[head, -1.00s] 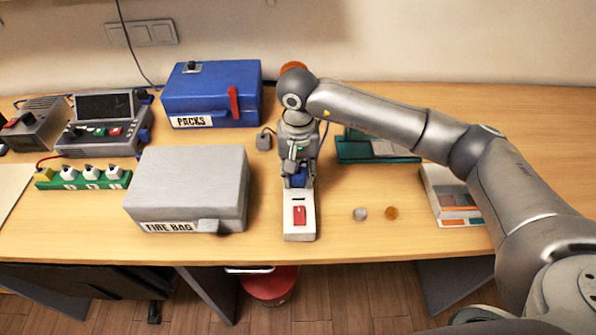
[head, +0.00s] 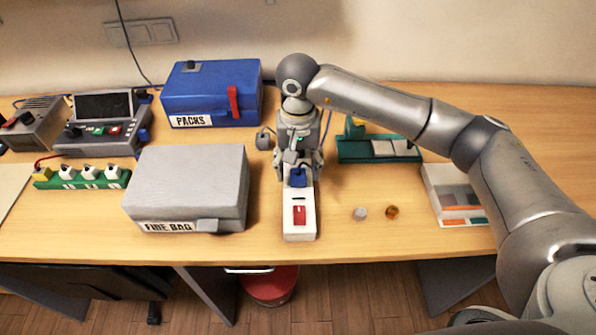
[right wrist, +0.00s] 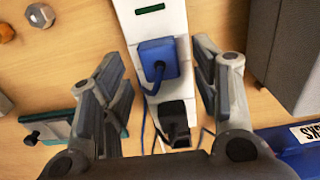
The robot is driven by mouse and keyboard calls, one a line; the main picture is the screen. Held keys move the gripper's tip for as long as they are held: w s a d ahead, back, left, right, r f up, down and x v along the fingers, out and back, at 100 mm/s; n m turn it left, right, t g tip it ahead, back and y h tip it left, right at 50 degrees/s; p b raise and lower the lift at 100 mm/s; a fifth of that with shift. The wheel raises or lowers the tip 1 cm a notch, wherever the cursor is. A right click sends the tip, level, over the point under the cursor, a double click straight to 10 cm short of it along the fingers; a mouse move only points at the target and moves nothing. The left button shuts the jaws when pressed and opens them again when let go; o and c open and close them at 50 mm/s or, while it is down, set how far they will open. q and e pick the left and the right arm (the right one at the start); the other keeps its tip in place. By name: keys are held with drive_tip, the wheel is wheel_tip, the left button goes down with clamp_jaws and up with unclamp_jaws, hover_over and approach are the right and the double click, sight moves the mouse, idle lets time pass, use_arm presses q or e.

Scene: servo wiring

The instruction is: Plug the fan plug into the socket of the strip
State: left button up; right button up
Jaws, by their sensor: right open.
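The white strip (head: 299,228) with a red switch lies lengthwise on the desk. A blue plug (head: 298,177) sits on the strip behind the switch. In the right wrist view the blue plug (right wrist: 158,58) looks seated in the strip (right wrist: 152,22), its blue cable trailing back. A black plug (right wrist: 177,114) is behind it on the strip. I cannot tell which plug is the fan's. My right gripper (head: 296,172) is open above the strip; in the wrist view its fingers (right wrist: 160,68) stand apart on both sides of the blue plug, with gaps. My left gripper is not in view.
A grey box (head: 190,185) stands left of the strip, a blue box (head: 212,95) behind it. A grey plug-like piece (head: 264,140) is left of my gripper. A green rack (head: 365,149), two nuts (head: 391,212) and a tray (head: 450,192) are to the right.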

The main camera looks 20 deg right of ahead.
sight(298, 174)
wheel_tip(298, 174, up, 9)
drive_tip(key=shift+r, duration=0.15)
idle(0.6)
